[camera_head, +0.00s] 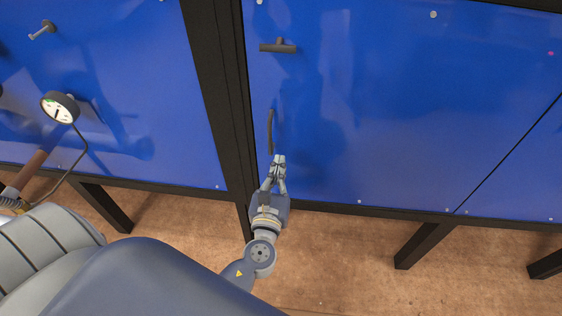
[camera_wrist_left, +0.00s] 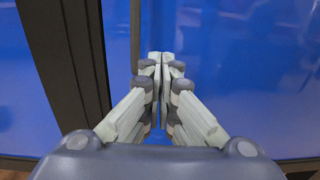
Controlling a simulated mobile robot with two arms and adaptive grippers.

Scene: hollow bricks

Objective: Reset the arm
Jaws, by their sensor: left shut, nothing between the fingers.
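My left gripper (camera_head: 279,160) is shut and empty, in front of the blue panel (camera_head: 380,110) near its black vertical post. In the left wrist view the two fingers of the gripper (camera_wrist_left: 160,60) meet at their tips, with blue panel behind them. A thin dark curved handle (camera_head: 270,130) shows just beyond the fingertips in the head view. I cannot tell whether the fingertips touch it or the panel. My right gripper is not in view.
A black post (camera_head: 220,80) stands left of the gripper; it also shows in the left wrist view (camera_wrist_left: 75,60). A dark T-shaped handle (camera_head: 278,47) is above. A round gauge (camera_head: 60,107) is at the left. Black legs (camera_head: 425,243) stand over the bare brown floor (camera_head: 340,260).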

